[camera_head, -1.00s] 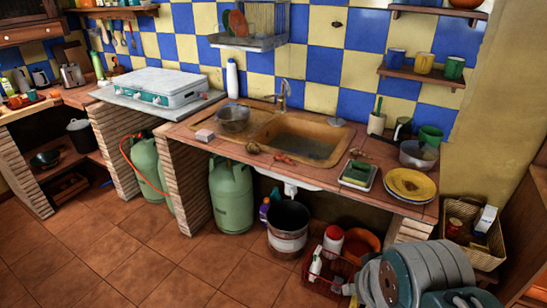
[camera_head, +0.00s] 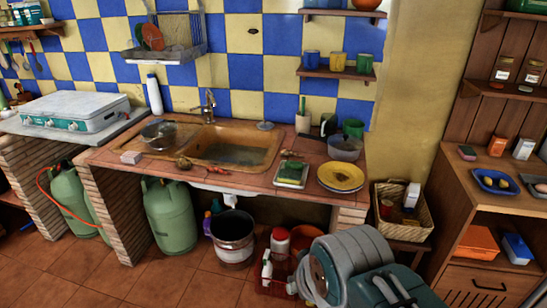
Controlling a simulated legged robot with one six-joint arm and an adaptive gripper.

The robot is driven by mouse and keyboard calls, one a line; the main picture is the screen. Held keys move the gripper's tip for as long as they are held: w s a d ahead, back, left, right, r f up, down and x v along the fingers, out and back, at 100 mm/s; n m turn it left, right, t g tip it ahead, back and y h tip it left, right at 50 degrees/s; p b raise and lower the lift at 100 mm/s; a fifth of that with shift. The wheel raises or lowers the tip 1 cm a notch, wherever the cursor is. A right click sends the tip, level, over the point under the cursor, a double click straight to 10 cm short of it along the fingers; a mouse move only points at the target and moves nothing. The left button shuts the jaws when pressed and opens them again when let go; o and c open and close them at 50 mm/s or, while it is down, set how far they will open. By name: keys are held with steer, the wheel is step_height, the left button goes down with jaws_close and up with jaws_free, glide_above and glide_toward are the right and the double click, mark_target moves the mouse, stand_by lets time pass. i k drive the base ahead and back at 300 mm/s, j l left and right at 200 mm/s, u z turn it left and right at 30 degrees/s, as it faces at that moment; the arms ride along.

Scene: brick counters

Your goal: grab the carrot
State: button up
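A small orange thing, which looks like the carrot (camera_head: 221,171), lies on the tiled counter (camera_head: 262,180) at the front rim of the sink. It is small in the picture and its shape is hard to make out. A brownish round item (camera_head: 184,163) lies to its left. My folded arm shows large grey and teal at the bottom right, well apart from the counter top. My gripper's fingertips do not show.
A brown sink (camera_head: 235,152), a metal bowl (camera_head: 158,135), a green sponge tray (camera_head: 291,173) and yellow plates (camera_head: 341,177) share the counter. Green gas bottles (camera_head: 171,215) and a bucket (camera_head: 232,237) stand below. Tiled floor is clear at the lower left.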

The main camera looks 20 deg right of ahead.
mark_target(211, 169)
steer(key=i+j, duration=0.2)
steer(key=i, duration=0.25)
steer(key=i+j, duration=0.2)
steer(key=i, duration=0.25)
steer(key=i+j, duration=0.25)
steer(key=i, duration=0.2)
steer(key=i+j+u, duration=0.1)
steer(key=i, duration=0.35)
steer(key=j, duration=0.1)
